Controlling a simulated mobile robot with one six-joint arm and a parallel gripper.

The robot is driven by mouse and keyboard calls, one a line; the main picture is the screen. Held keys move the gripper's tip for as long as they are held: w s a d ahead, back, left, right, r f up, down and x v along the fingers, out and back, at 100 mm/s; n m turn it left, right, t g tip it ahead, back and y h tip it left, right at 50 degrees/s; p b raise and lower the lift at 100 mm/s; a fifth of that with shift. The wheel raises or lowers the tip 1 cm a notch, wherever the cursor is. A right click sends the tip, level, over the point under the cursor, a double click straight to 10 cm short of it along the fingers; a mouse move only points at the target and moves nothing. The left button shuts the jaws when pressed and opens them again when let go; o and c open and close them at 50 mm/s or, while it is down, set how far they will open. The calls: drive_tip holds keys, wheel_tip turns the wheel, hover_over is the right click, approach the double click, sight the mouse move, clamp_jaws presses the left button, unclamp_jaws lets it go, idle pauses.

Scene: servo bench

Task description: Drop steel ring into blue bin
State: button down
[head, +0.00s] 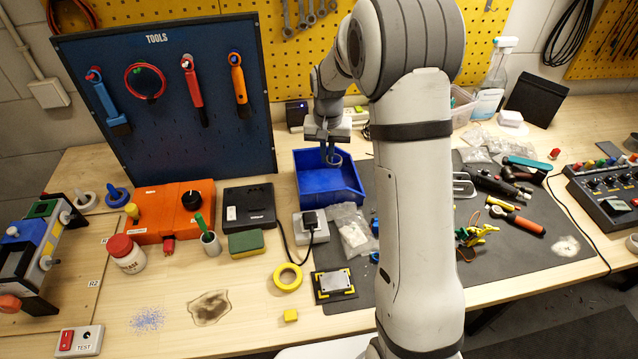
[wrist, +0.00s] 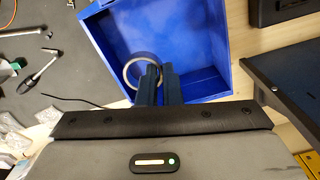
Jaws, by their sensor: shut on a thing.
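The steel ring (wrist: 131,73) is a grey metal ring held between the fingertips of my gripper (wrist: 153,72). My gripper is shut on it. The blue bin (wrist: 207,94) is an open box, and in the wrist view the ring and fingers overlap its interior near the left wall. In the head view the ring (head: 335,159) hangs below my gripper (head: 327,146), in front of the far part of the blue bin (head: 330,193). Part of the bin's right side is close to my arm. The exact height of the ring over the bin floor is hard to tell.
A blue tool board (head: 160,95) stands left of the bin. A black box (head: 249,206), an adapter with a cable (head: 311,226) and a clear bag (head: 352,231) lie near the bin. A dark mat with loose tools (head: 540,215) spreads to the right.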

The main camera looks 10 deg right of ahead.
drive_tip(key=shift+f, duration=0.7)
drive_tip(key=c, duration=1.5)
unclamp_jaws()
wheel_tip(320, 180, up, 7)
drive_tip(key=shift+r+b, duration=0.2)
drive_tip(key=shift+b, duration=0.65)
drive_tip(key=shift+r, duration=0.3)
